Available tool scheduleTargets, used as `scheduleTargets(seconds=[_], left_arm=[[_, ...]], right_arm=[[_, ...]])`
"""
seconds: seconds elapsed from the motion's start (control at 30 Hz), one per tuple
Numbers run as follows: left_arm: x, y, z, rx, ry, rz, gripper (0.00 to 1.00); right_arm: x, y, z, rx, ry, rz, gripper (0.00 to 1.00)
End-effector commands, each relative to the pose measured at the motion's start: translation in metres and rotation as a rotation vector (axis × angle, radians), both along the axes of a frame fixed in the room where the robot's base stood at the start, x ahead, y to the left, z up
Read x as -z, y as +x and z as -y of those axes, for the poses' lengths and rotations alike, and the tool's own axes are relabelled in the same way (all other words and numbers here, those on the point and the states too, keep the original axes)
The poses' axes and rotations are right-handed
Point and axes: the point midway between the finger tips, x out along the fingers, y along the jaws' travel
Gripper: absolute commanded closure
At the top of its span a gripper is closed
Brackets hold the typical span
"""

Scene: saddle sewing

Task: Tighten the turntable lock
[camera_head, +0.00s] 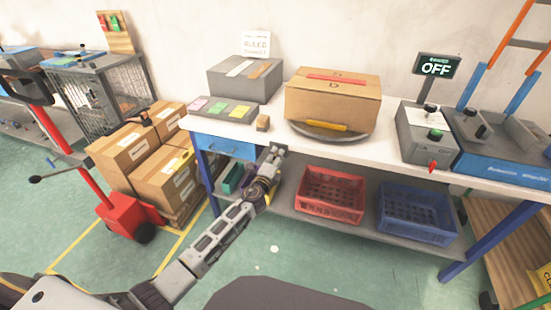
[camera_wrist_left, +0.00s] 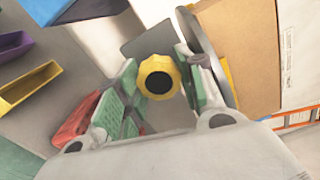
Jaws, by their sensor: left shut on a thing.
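The turntable (camera_head: 358,136) is a grey disc at the front of the workbench, with a cardboard box (camera_head: 335,97) on it. A yellow knob with a black centre, the turntable lock (camera_wrist_left: 174,72), shows in the left wrist view beside the turntable's rim (camera_wrist_left: 218,62). My left gripper (camera_head: 273,155) is at the bench's front edge, left of the turntable. Its green-padded fingers stand on either side of the knob and are shut on it. The knob is hidden in the head view. My right gripper is not in view.
A red crate (camera_head: 330,205) and a blue crate (camera_head: 418,228) stand on the shelf below. A control box (camera_head: 420,140) is at the right. Stacked cartons (camera_head: 165,183) stand at the left.

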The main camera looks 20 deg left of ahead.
Motion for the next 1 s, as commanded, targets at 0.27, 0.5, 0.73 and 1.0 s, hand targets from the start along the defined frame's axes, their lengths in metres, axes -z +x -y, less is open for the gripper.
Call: scheduleTargets(seconds=[0.27,0.5,0.73,1.0], left_arm=[[0.002,-0.001,0.001,0.001,-0.001,-0.002,0.48],[0.001,0.000,0.000,0.001,-0.002,-0.001,0.40],[0.001,-0.001,0.000,0.001,-0.002,-0.001,0.40],[0.001,-0.013,-0.001,0.000,-0.002,-0.001,0.40]], right_arm=[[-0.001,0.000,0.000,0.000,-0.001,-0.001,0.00],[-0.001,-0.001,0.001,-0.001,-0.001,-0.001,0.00],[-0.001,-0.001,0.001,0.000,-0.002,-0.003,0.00],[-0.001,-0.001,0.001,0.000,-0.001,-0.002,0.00]])
